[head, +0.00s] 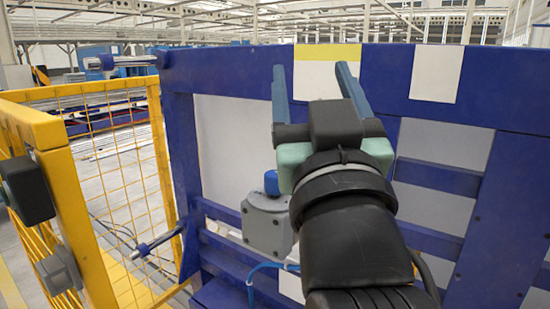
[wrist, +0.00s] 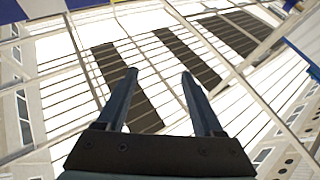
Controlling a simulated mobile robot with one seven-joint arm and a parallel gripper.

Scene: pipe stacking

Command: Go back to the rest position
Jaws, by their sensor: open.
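My gripper (head: 315,88) is raised in front of the blue frame in the head view, with its two blue-grey fingers pointing up and apart. The fingers are spread with nothing between them. No pipe is seen in or beside the fingers.
A large blue frame (head: 220,75) with pale panels stands close behind my arm. A yellow mesh fence (head: 105,140) is at the left. A grey box with a blue cap (head: 267,222) sits low beside my arm. Open floor shows beyond the fence.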

